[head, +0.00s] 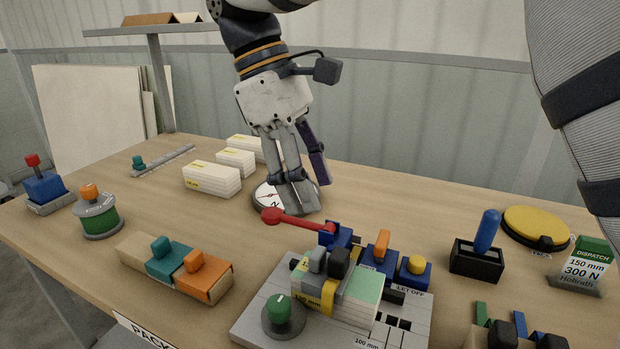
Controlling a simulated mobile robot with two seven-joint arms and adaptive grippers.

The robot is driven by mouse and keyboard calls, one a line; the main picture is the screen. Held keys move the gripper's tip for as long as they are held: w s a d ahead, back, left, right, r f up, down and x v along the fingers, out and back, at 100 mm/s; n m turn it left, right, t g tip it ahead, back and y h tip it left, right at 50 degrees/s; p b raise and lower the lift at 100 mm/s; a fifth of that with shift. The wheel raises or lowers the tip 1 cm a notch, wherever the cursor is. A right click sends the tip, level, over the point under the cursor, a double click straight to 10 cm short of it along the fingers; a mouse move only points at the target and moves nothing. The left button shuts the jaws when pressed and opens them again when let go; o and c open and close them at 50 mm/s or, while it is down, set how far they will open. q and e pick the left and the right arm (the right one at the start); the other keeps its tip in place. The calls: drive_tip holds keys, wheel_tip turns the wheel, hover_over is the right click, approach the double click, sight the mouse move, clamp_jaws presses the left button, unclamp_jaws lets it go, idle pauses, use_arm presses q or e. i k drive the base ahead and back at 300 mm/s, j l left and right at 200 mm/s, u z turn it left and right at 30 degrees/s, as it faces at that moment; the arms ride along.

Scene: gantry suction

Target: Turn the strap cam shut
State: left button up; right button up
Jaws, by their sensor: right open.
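A grey fixture plate (262,306) at the front holds a bundle of pale slabs (362,290) with a yellow band. A red lever (300,222) with a ball knob points left from a blue block (337,236) at the fixture's back. An orange lever (382,243) stands on another blue block (379,265). I cannot tell for certain which lever is the strap cam. My right gripper (307,192) is open, pointing down behind the red lever. Its fingers cover part of a round white dial (268,196); contact cannot be told. My left gripper is not in view.
A green knob (283,309) and a yellow button (417,265) are on the fixture. A blue-handled stick in a black box (476,262), a yellow disc (537,226) and a dispatch sign (586,265) stand right. White stacks (212,178) lie behind; bare table (150,205) lies left.

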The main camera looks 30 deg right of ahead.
sight(380, 249)
drive_tip(key=k, duration=1)
